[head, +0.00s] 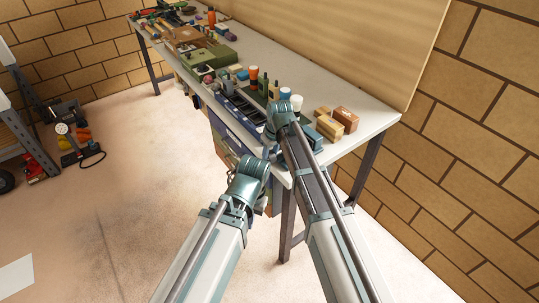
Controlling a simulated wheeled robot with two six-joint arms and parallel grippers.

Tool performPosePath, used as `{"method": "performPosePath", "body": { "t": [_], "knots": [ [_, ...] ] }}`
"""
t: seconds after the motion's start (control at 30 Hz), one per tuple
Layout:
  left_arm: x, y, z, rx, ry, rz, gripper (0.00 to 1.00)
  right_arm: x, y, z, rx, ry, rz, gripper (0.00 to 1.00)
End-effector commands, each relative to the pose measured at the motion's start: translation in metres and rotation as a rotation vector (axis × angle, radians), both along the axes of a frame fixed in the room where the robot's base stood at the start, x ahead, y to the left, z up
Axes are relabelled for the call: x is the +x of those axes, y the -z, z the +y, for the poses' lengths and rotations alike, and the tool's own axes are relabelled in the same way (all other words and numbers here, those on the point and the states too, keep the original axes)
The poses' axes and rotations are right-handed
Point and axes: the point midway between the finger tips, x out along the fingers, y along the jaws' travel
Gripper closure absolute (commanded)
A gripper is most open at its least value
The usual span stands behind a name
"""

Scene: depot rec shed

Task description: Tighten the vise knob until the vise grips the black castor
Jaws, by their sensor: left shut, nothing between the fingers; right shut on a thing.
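My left gripper (234,174) is the lower one, in front of the workbench's front edge. It is small and partly hidden by its own teal wrist; it is shut and empty. My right gripper (269,153) is at the near front edge of the workbench (350,135), mostly hidden behind its wrist and arm. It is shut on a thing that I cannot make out. I cannot make out the vise, its knob or the black castor; my arms cover that part of the bench edge.
Wooden blocks (338,121) lie at the bench's near end. Bottles and white- and orange-capped containers (285,94) stand along it. A green box (207,57) and tools lie farther back. A wall stands behind the bench.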

Motion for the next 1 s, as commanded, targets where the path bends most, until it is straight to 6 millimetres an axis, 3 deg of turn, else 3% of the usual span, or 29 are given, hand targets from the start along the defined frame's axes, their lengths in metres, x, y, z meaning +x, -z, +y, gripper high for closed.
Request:
{"method": "performPosePath", "body": {
  "t": [0.03, 0.47, 1.0],
  "knots": [
    [0.0, 0.006, 0.0, 0.0, 0.0, 0.0, 1.0, -0.007, 0.004, -0.003, 0.024, 0.0, -0.033, 1.0],
    [0.0, 0.054, 0.0, 0.0, 0.0, 0.0, 1.0, -0.012, 0.012, -0.006, 0.266, 0.001, -0.364, 1.0],
    [0.0, 0.154, 0.0, 0.0, 0.0, 0.0, 1.0, -0.014, 0.024, -0.008, 0.567, 0.0, -0.777, 1.0]
  ]
}}
